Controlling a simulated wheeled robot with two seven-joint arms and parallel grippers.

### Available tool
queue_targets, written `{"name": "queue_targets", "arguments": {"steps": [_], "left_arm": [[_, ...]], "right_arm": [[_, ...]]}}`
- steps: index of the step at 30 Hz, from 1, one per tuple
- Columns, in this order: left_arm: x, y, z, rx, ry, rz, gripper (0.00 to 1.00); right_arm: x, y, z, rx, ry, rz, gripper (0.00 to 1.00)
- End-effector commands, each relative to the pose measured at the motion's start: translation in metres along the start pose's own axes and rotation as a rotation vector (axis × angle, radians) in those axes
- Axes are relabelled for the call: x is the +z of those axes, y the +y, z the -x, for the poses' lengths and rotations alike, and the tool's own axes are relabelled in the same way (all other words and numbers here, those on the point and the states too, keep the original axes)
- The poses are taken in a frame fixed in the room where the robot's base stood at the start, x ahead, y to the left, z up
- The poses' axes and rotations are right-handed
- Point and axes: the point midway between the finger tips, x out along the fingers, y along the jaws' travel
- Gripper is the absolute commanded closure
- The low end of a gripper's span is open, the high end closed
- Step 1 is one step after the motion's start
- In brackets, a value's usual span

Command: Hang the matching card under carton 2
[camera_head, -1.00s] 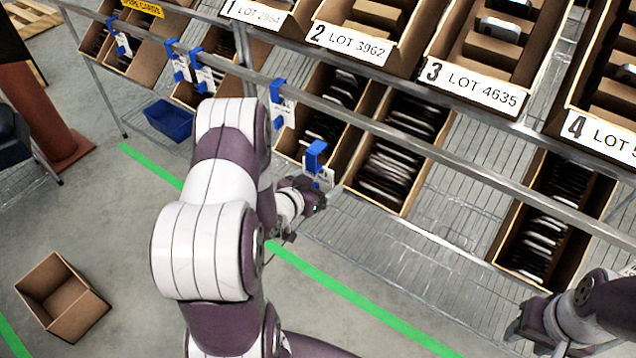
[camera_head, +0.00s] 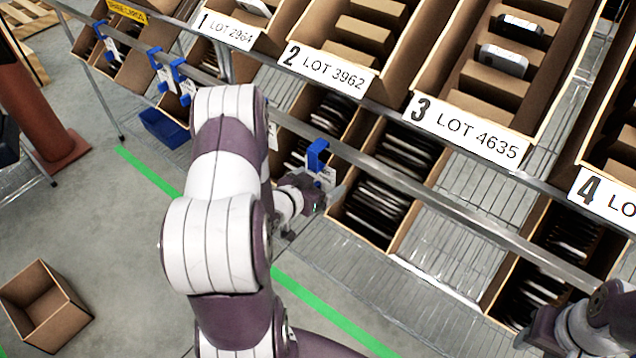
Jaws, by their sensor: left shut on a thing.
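My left gripper (camera_head: 322,193) is shut on a white card with a blue hook clip (camera_head: 317,156). It holds the card upright just in front of the metal rail (camera_head: 400,178), below and near carton 2. The print on the card is too small to read. Carton 2 (camera_head: 327,70) is tilted and labelled "2 LOT 3962". I cannot tell whether the clip touches the rail. My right gripper (camera_head: 532,334) is at the lower right; its fingers are too dark to judge. Other blue-clipped cards (camera_head: 155,62) hang on the rail at the left.
Carton 1 (camera_head: 226,30), carton 3 (camera_head: 465,130) and carton 4 (camera_head: 607,195) flank carton 2. Lower boxes with dark items (camera_head: 375,210) stand behind the rail. A blue bin (camera_head: 163,128) and an empty cardboard box (camera_head: 45,308) are at the left. The wire shelf (camera_head: 450,235) has bare stretches.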

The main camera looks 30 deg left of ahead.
Motion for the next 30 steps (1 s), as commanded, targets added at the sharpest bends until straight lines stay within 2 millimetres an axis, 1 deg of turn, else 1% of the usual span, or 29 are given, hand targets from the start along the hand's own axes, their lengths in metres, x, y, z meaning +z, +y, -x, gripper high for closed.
{"name": "queue_targets", "arguments": {"steps": [24,30], "left_arm": [[-0.019,0.0,-0.048,0.0,0.001,0.0,0.48],[-0.007,0.0,-0.052,-0.001,0.0,0.001,0.48]], "right_arm": [[0.002,0.0,-0.014,0.0,0.0,0.0,0.57],[0.003,0.0,-0.023,0.0,0.0,0.0,0.57]]}}
